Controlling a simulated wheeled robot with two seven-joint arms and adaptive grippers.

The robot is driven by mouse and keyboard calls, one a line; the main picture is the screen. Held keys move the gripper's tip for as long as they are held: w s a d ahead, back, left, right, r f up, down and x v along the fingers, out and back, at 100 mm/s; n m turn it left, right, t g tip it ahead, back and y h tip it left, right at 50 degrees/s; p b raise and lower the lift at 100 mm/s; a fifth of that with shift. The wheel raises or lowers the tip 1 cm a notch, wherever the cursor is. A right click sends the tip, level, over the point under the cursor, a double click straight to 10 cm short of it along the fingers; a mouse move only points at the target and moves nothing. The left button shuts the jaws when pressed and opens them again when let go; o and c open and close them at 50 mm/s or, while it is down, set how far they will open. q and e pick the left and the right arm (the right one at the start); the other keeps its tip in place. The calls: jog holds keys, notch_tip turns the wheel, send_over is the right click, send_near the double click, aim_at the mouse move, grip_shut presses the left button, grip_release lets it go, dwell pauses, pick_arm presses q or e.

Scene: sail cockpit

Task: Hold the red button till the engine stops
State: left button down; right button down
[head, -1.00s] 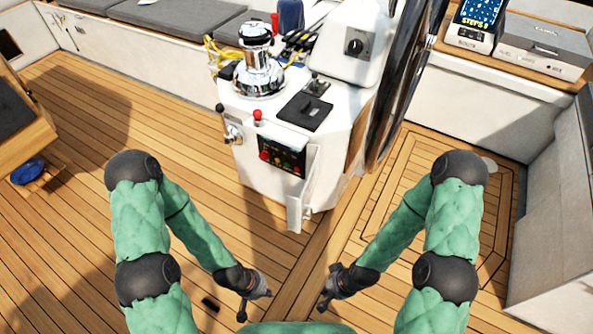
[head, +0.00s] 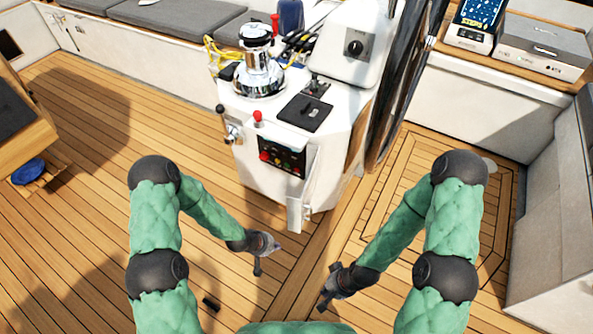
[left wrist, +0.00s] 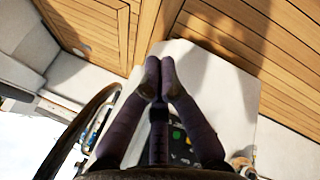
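The white console (head: 262,188) has a dark panel (head: 283,160) on its front with several coloured buttons. A red button (head: 264,156) shows at the panel's left side, and smaller red spots are beside it. My left gripper (head: 268,252) is below and in front of the panel, apart from it. In the left wrist view its fingers (left wrist: 160,66) are together, with nothing visible between them. They cover part of the panel (left wrist: 180,144), where green and yellow buttons show. My right gripper (head: 326,292) is low over the deck, away from the console; its opening is too small to judge.
A white flap (head: 300,208) stands out at the panel's lower right. A red-knobbed lever (head: 258,118) and a side lever (head: 224,124) are on the console. A chrome winch (head: 258,68) and the dark wheel (head: 400,90) are above and right. Deck to the left is mostly clear.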

aim_at(297, 170)
pick_arm(q)
jog(key=w+d+r+t+h, duration=0.1)
jog(key=w+t, duration=0.2)
jog(key=w, duration=2)
jog(key=shift+w+d+r+n+p, duration=0.2)
jog(key=shift+r+n+p, duration=0.1)
jog(key=shift+p, duration=0.15)
jog(key=shift+d, duration=0.1)
jog(key=w+d+b, duration=0.1)
jog(key=w+d, duration=0.3)
jog(key=w, duration=0.3)
jog(key=shift+w, duration=0.25)
jog(key=shift+d, duration=0.15)
jog(key=shift+w+d, duration=0.2)
jog(key=shift+w, duration=0.15)
jog(key=shift+w+d, duration=0.2)
jog(key=shift+w, duration=0.2)
dwell(1.4)
